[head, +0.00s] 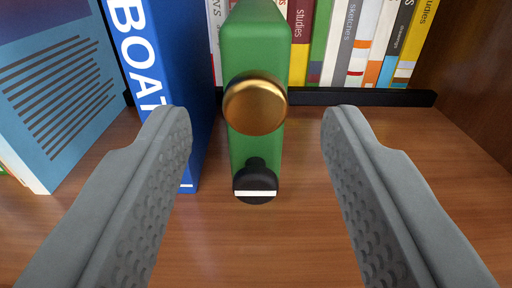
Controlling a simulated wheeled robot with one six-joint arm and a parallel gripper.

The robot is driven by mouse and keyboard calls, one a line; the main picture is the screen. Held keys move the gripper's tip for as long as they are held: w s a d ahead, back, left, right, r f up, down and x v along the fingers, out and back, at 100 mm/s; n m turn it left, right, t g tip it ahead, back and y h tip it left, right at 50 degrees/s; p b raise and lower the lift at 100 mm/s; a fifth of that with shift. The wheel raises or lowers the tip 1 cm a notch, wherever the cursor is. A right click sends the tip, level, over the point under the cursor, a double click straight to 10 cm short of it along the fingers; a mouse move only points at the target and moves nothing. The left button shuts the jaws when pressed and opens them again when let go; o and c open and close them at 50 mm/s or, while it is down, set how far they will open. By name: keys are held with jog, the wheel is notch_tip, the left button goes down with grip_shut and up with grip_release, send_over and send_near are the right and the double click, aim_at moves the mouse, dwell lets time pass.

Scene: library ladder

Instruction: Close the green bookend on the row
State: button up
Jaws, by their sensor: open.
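The green bookend (262,52) stands upright on the wooden shelf in the middle of the head view. It has a round brass knob (255,105) on its front and a black foot with a white stripe (255,186) at its base. My gripper (255,125) is open, with one grey finger on each side of the bookend and neither visibly touching it. The row's nearest book is a blue one with white letters (165,70), just left of the bookend. A narrow gap shows between them at the front.
A lighter blue book (55,90) leans at the far left. Several books (345,45) stand at the back behind a black rail (400,98). A dark wooden side wall (475,70) closes the right. The shelf (300,230) is bare right of the bookend.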

jog(key=s, duration=1.2)
jog(key=shift+s, duration=0.35)
jog(key=shift+c, duration=0.3)
